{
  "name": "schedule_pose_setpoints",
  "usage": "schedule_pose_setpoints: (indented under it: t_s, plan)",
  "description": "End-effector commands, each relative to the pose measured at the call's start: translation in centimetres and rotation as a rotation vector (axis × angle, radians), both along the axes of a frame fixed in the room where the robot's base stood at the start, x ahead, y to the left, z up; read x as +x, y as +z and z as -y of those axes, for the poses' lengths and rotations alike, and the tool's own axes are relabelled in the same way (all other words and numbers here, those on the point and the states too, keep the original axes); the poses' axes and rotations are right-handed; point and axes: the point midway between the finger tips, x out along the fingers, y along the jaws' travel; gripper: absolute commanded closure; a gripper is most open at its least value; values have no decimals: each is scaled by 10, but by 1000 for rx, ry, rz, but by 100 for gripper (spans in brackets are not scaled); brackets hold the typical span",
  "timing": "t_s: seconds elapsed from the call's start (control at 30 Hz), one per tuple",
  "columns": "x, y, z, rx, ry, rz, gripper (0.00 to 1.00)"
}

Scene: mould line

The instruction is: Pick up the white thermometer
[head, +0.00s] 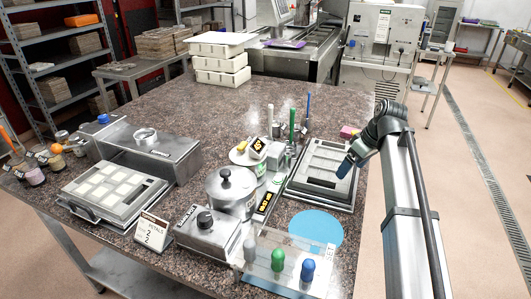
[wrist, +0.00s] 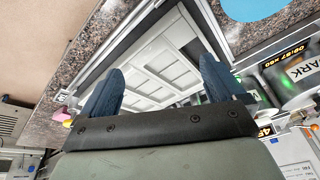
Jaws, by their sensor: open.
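Several upright sticks stand behind the small grey machine in the head view: a slim white one (head: 271,118), which looks like the white thermometer, a green one (head: 292,124) and a blue one (head: 308,104). They are too small to identify surely. My gripper (head: 345,168) is to the right of and nearer than the sticks, above the right-hand mould tray (head: 322,203). In the wrist view my gripper (wrist: 160,82) has its two dark blue fingers wide apart, with nothing between them but the pale mould below. No thermometer can be made out in the wrist view.
A lidded steel pot (head: 230,188), a box with a black knob (head: 208,238) and a blue round mat (head: 316,226) are on the near side. A rack with coloured handles (head: 285,268) stands at the front. The back of the granite table (head: 190,98) is mostly clear.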

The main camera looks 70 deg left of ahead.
Motion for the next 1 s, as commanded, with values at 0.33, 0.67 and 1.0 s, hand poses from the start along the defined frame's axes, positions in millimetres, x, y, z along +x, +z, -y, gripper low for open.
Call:
schedule_pose_setpoints:
  t_s: [0.33, 0.67, 1.0]
  plan:
    - [-142, 119, -104, 84, 389, 22, 4]
    - [-198, 158, -125, 114, 527, 27, 4]
    - [-210, 121, -135, 113, 527, 27, 4]
